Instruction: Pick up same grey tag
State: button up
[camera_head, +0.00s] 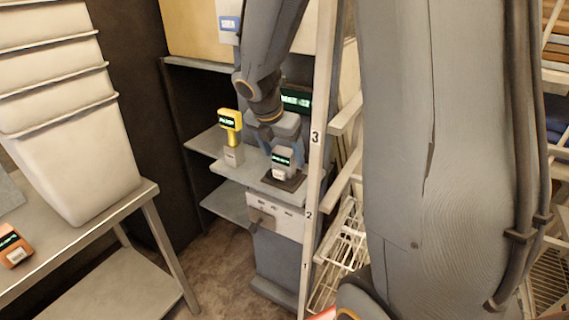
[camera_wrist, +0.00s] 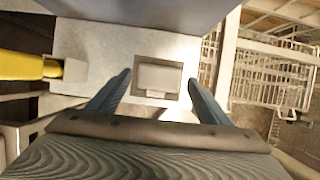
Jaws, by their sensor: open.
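The grey tag (camera_head: 282,162) with a small green-lit display stands on a dark square pad (camera_head: 291,184) on the grey shelf of the station. In the wrist view the grey tag (camera_wrist: 159,79) is seen from above, roughly centred between the fingers. My gripper (camera_head: 283,146) is open and just above or around the tag; the exact height gap is hard to tell. In the wrist view the fingers of my gripper (camera_wrist: 158,78) lie to either side of the tag, with visible space on both sides.
An orange tag (camera_head: 14,247) lies on the metal table at left beside stacked white bins (camera_head: 75,130). A numbered white post (camera_head: 314,170) and wire racks (camera_head: 342,250) stand close on the right.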

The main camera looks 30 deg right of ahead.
aim_at(284, 160)
jog(key=shift+x, duration=1.7)
jog(key=shift+a, duration=0.15)
jog(key=c, duration=1.3)
jog(key=shift+o, duration=0.2)
